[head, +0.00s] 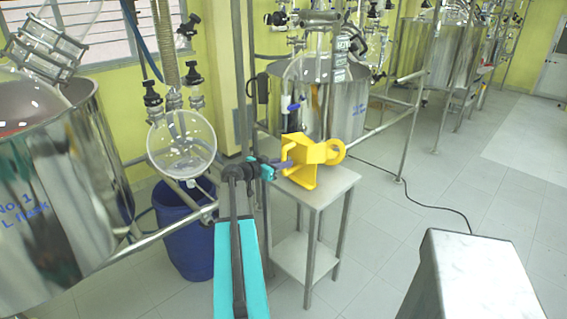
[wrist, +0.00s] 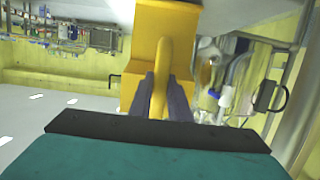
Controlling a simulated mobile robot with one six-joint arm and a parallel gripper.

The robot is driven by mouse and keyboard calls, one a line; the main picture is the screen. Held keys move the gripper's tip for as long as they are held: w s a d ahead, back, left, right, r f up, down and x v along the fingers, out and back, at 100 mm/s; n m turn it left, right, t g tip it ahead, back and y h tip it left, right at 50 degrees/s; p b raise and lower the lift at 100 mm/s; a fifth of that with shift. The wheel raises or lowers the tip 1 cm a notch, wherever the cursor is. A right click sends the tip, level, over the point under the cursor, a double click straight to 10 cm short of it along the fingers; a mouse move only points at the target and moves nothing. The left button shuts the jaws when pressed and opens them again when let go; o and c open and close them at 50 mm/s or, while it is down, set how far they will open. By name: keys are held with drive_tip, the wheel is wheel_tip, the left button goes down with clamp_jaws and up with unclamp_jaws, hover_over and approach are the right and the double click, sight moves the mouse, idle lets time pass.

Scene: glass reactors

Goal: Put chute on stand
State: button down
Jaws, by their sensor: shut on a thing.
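The yellow chute (head: 309,158) has a box-like body with a ring on its right side. My gripper (head: 281,165) comes from the left and is shut on the chute's handle. In the wrist view, the two dark fingers of the gripper (wrist: 161,98) close on either side of the yellow handle, with the chute (wrist: 165,20) beyond it. The stand (head: 336,184) is a small metal table with a lower shelf. The chute appears over the left and back part of its top. I cannot tell whether the chute touches the top.
A round glass flask (head: 181,145) hangs left of my arm, above a blue barrel (head: 188,235). A steel tank (head: 345,105) with pipes stands behind the stand. A pale metal-topped block (head: 472,275) is at front right. A black cable (head: 425,198) lies on the floor.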

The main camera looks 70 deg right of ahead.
drive_tip(key=shift+f, duration=0.3)
drive_tip(key=c, duration=1.7)
unclamp_jaws()
drive_tip(key=shift+o, duration=0.2)
drive_tip(key=b+v, duration=0.3)
drive_tip(key=v, duration=0.9)
drive_tip(key=shift+b, duration=0.4)
